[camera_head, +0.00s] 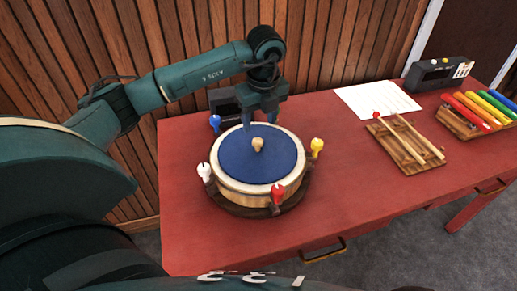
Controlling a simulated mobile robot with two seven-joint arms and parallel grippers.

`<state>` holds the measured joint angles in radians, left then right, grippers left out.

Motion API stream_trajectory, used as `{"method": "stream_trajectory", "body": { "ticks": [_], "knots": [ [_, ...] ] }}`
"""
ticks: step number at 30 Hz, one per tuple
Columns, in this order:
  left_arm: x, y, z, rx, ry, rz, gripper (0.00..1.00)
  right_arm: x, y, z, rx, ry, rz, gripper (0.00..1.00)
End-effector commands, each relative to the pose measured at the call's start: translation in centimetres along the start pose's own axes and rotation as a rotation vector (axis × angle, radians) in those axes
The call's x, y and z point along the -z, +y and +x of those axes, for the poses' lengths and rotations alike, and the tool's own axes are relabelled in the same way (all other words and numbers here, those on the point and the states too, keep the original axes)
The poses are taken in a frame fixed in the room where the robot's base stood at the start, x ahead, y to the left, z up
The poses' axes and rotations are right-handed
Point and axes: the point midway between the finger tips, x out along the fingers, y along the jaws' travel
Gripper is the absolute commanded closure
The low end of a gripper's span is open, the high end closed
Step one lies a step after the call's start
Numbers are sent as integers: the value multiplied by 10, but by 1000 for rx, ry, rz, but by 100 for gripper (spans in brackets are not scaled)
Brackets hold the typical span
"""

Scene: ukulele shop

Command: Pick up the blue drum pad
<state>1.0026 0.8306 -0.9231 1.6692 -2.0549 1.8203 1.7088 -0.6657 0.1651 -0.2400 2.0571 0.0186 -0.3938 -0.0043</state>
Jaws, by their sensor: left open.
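The blue drum pad (232,160) is a round blue disc with a small wooden knob (258,145) at its middle. It lies inside the pale rim of a round wooden drum (240,193) on the red table. My left gripper (260,121) points down over the far part of the pad, just behind the knob in the picture. It is open, with nothing seen between its fingers. I cannot tell its exact height above the pad. My right gripper is not in view.
Blue (215,122), white (204,171), red (277,192) and yellow (317,147) pegs stand around the drum. A dark box (222,101) is behind it. Wooden rack (405,146), paper sheet (377,100), and coloured bars (478,108) lie right. The red table (345,205) is bare at front right.

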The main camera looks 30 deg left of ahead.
Motion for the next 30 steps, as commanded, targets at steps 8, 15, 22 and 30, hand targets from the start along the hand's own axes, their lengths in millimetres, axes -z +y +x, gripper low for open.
{"method": "stream_trajectory", "body": {
  "ticks": [8,15,22,30],
  "knots": [
    [0,0,30,1,1,3,49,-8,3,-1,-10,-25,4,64],
    [3,2,59,-2,3,3,49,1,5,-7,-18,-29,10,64],
    [3,1,82,2,2,4,49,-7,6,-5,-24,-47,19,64],
    [3,1,83,3,2,4,54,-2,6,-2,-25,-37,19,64]
  ]
}}
